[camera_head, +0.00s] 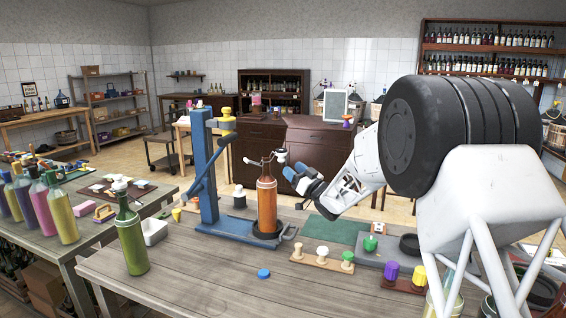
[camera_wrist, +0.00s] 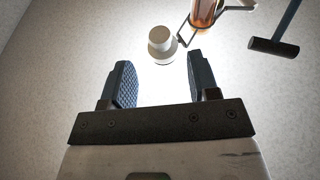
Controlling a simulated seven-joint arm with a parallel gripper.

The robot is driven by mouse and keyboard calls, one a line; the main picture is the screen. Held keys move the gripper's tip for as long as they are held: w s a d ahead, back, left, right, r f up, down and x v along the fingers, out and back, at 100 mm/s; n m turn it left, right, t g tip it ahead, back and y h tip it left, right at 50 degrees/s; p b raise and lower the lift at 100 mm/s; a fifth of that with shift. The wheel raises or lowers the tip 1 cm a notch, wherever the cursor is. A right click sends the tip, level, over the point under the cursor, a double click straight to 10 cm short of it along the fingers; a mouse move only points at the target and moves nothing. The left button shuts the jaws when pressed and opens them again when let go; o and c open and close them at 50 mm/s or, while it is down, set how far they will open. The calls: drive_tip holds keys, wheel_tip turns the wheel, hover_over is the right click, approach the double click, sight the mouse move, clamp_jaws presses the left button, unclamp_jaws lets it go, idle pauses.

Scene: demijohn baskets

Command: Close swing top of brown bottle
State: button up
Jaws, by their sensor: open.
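The brown bottle (camera_head: 267,207) stands upright on the base of a blue bench press. Its neck and wire also show in the wrist view (camera_wrist: 203,12). The white swing top (camera_head: 281,156) hangs off the bottle's mouth on its wire, tipped out to the right, and the mouth looks uncovered. In the wrist view the swing top (camera_wrist: 160,40) lies just beyond the fingertips, roughly in line with the gap. My gripper (camera_head: 299,174) is right of the bottle neck, a little below the swing top, with blue-grey fingers apart and nothing between them. Contact cannot be seen.
The blue press (camera_head: 206,180) rises left of the bottle, its lever reaching down beside it. A green bottle (camera_head: 132,240) stands at the left table edge. A blue cap (camera_head: 263,273) lies in front. Racks of coloured knobs (camera_head: 322,257) stand to the right.

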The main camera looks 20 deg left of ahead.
sight(283, 159)
drive_tip(key=shift+x, duration=3)
drive_tip(key=c, duration=0.7)
